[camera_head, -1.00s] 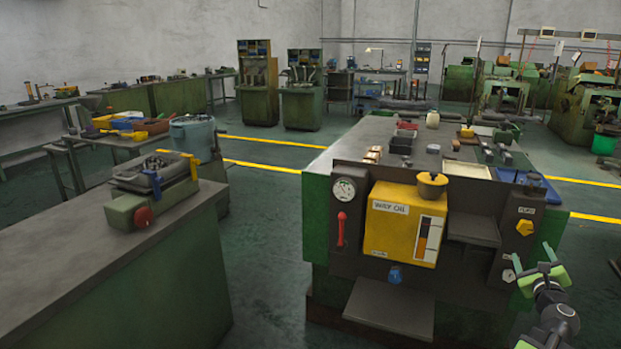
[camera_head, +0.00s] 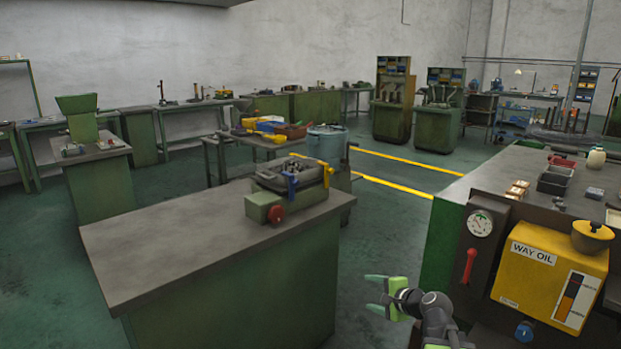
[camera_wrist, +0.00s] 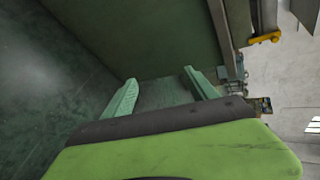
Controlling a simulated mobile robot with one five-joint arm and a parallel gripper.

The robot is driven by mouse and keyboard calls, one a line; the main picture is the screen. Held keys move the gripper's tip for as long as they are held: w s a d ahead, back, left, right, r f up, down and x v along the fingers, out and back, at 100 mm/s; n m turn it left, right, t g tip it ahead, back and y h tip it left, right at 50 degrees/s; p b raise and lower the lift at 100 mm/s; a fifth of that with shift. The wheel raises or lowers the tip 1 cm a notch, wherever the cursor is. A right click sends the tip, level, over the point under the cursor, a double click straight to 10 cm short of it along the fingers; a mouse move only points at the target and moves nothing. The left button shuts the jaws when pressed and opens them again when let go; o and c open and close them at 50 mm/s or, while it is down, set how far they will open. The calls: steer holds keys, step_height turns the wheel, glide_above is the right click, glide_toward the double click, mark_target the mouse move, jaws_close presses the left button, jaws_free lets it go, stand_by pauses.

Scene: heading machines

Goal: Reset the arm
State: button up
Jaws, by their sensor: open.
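My gripper (camera_head: 376,295) shows at the lower right of the head view, at the end of my arm. Its pale green fingers are apart with nothing between them. It is in the air over the floor, between the grey-topped green bench and the machine with the yellow oil box. In the wrist view, the two fingers (camera_wrist: 160,90) stand apart, and the dark green floor and a green bench side show beyond them.
A green bench (camera_head: 170,240) with a vise-like device (camera_head: 290,185) stands left of my gripper. A machine with a yellow WAY OIL box (camera_head: 550,275) is close on the right. Open green floor (camera_head: 385,220) lies between them.

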steer(key=s+a+f+n+g, duration=0.3)
steer(key=s+a+f+n, duration=0.1)
steer(key=a, duration=0.2)
steer(key=s+a+f+n+g, duration=0.3)
steer(key=s+a+f+n, duration=0.1)
steer(key=a, duration=0.2)
steer(key=s+d+f+n+g+h, duration=0.55)
steer(key=s+d+n, duration=0.2)
steer(key=s, duration=0.25)
step_height(320, 180, up, 22)
steer(key=p, duration=2)
steer(key=shift+d+f+p, duration=0.2)
steer(key=shift+d+p, duration=0.1)
steer(key=shift+w+m+t, duration=0.1)
steer(key=shift+m+t, duration=0.15)
